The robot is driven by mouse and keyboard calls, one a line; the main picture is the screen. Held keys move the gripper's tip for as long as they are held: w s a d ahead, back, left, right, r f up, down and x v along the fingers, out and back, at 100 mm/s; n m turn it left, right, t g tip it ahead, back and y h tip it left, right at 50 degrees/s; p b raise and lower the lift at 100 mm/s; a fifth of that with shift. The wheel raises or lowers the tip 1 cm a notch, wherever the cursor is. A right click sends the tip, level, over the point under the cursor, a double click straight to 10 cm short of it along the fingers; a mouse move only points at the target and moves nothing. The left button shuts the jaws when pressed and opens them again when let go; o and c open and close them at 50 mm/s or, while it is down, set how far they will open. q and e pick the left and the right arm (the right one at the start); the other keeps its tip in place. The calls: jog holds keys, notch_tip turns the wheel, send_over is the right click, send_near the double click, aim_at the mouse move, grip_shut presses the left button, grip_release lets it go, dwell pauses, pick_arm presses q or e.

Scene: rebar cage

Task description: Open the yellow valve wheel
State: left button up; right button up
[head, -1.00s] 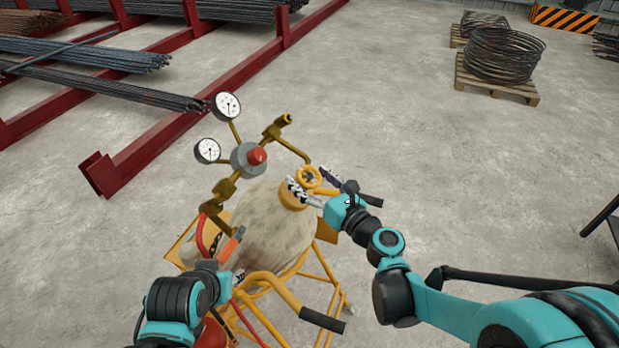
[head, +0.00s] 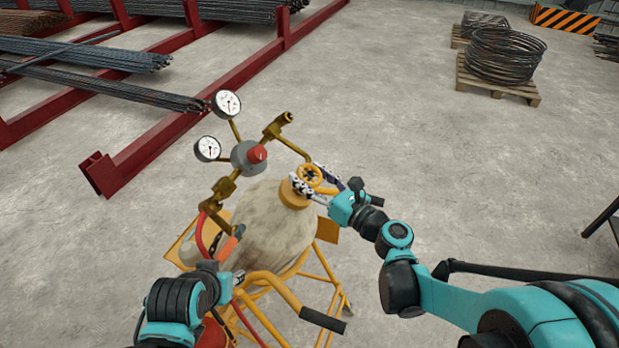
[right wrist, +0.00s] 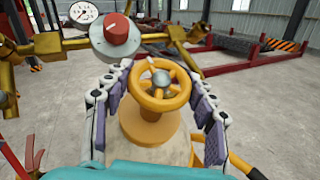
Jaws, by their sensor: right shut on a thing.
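The yellow valve wheel (head: 310,174) sits on top of a yellow neck on the round grey tank (head: 268,225). My right gripper (head: 313,180) has its fingers on either side of the wheel and is shut on it. In the right wrist view, the wheel (right wrist: 160,88) is upright in the middle, with spokes and a silver hub, between the two purple-padded fingers. My left gripper (head: 238,279) is low at the left, by the red hose and the tank's frame; its fingers are too small and covered to read.
Two gauges (head: 228,103) and a grey fitting with a red knob (head: 257,154) stand left of the wheel on brass pipes. A black-gripped handle (head: 322,320) juts out at the front. Red racks with rebar (head: 130,165) lie at the back left. Open concrete floor lies to the right.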

jog(key=n+g+y+b, duration=0.1)
jog(key=n, duration=0.1)
jog(key=n+g+y+b, duration=0.1)
jog(key=n+g+y, duration=0.1)
jog(key=shift+w+d+f+n+y, duration=0.1)
jog(key=shift+f+n+y, duration=0.05)
jog(key=shift+n+y, duration=0.15)
jog(key=n+g+y, duration=0.2)
jog(key=n+g, duration=0.2)
jog(key=g, duration=0.1)
jog(key=shift+n+g+b, duration=0.3)
jog(key=shift+n+b, duration=0.05)
jog(key=shift+n, duration=0.05)
jog(key=n+g, duration=0.4)
jog(key=g, duration=0.1)
jog(key=shift+n, duration=0.4)
jog(key=shift+n+g+h+p, duration=0.6)
jog(key=shift+n+g+h, duration=0.1)
jog(key=shift+n+g, duration=1.65)
jog(key=shift+g, duration=0.35)
jog(key=o, duration=1.2)
jog(key=shift+c, duration=0.2)
